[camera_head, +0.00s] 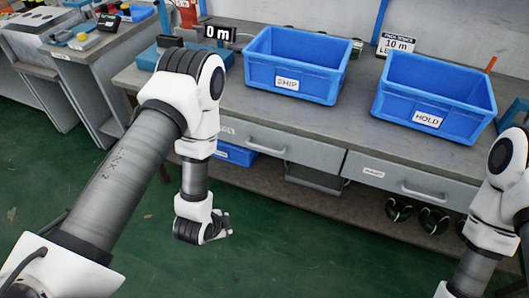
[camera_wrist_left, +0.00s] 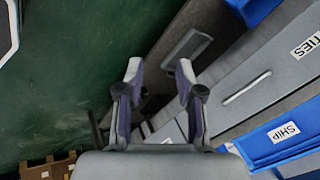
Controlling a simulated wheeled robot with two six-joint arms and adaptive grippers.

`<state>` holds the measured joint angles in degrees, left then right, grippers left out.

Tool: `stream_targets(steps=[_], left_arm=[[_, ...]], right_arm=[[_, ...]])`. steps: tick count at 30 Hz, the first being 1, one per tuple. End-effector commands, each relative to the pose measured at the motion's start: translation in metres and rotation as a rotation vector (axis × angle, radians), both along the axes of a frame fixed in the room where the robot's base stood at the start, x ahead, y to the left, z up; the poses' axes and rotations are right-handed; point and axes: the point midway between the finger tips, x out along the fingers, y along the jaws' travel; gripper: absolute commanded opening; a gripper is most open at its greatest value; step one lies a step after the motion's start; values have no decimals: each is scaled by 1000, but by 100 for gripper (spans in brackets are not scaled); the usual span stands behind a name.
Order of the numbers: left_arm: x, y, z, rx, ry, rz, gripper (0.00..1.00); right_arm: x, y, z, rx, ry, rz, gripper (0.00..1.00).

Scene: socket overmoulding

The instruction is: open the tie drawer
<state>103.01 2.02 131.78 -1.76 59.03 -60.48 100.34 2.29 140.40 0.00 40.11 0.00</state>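The tie drawer (camera_head: 300,156) is the left drawer under the bench top and looks shut. Its bar handle (camera_head: 265,148) is clear; its label (camera_head: 227,131) is partly hidden by my left arm. In the left wrist view the TIES label (camera_wrist_left: 305,45) and the handle (camera_wrist_left: 247,88) show at the right.
A blue SHIP bin (camera_head: 295,67) and a blue HOLD bin (camera_head: 433,99) stand on the bench. A second shut drawer (camera_head: 400,183) is to the right. A lower shelf holds a blue bin (camera_head: 236,154) and several dark round parts. Green floor (camera_head: 280,240) in front is clear.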

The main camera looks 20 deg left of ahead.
Motion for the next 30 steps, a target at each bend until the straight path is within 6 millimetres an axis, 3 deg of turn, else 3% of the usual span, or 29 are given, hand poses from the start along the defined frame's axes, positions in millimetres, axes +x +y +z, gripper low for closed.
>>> stream_targets(steps=[1, 6, 9, 13, 16, 22, 30], left_arm=[[35, -1, -23, 59, -108, -96, 37], [141, -4, -21, 295, -460, -337, 37], [193, -7, -13, 394, -646, -380, 37], [230, -10, -1, 426, -786, -364, 37], [238, -10, 6, 433, -825, -356, 37], [251, -11, 14, 435, -839, -353, 37], [300, -13, 2, 434, -837, -352, 37]], right_arm=[[0, 0, -39, 0, 1, 0, 40], [0, 0, -112, 0, 1, 0, 40], [0, 0, -164, 0, 1, 0, 40], [0, 0, -215, 0, 2, 0, 40], [0, 0, -230, 0, 1, 0, 40], [0, 0, -230, 0, 0, 0, 40], [0, 0, -239, 0, 1, 0, 40]])
